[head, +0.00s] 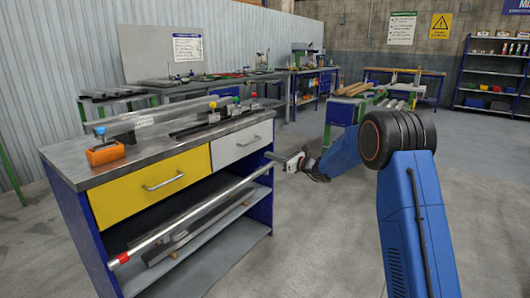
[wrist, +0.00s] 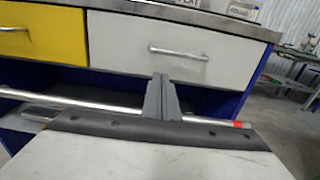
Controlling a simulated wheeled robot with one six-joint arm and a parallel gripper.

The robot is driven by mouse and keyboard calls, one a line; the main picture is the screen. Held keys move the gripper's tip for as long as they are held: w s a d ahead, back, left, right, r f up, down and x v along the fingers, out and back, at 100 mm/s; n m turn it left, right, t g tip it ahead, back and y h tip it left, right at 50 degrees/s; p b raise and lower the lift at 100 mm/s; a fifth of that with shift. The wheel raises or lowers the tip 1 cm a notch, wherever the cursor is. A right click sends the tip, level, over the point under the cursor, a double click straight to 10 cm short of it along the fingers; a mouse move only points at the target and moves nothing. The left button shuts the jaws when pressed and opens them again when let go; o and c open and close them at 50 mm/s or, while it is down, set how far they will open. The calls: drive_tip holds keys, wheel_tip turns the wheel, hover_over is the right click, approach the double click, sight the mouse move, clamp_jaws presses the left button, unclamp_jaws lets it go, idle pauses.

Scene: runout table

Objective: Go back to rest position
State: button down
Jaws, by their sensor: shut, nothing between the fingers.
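My gripper (head: 277,158) is at the end of my blue arm, just right of the bench's front right corner and level with the drawers. In the wrist view its fingers (wrist: 161,90) are together, with nothing between them, in front of the light grey drawer (wrist: 178,50). A long metal tube (head: 185,221) with a red end runs across the bench's open lower front, below the drawers, towards my gripper. Contact between tube and gripper cannot be told.
The workbench (head: 66,172) has a yellow drawer (head: 160,178), a grey drawer and bars on top, with an orange block (head: 105,152) at its left. The lower shelf holds bars. Other benches stand behind, and a blue shelf rack (head: 490,75) at the right.

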drive_tip(key=s+d+r+n+g+h, duration=0.1)
drive_tip(key=s+r+n+g, duration=0.2)
drive_tip(key=s, duration=0.8)
drive_tip(key=s+d+r+n+g+h, duration=0.15)
drive_tip(key=s+n, duration=0.45)
drive_tip(key=s, duration=0.6)
drive_tip(key=s+d+r+n+g+h, duration=0.15)
drive_tip(key=s+r+n, duration=0.25)
drive_tip(key=s, duration=0.7)
drive_tip(key=s+d+f+n+h, duration=0.3)
drive_tip(key=s+d, duration=0.4)
drive_tip(key=s, duration=0.4)
drive_tip(key=s+d+f+n+h, duration=0.3)
drive_tip(key=s+d, duration=0.4)
drive_tip(key=s, duration=0.4)
drive_tip(key=s+d+f+n+h, duration=0.4)
drive_tip(key=s+d, duration=0.3)
drive_tip(key=s, duration=0.5)
drive_tip(key=shift+n+t+h, duration=0.3)
drive_tip(key=shift+n, duration=0.6)
drive_tip(key=shift+s+d, duration=0.1)
drive_tip(key=shift+d, duration=0.05)
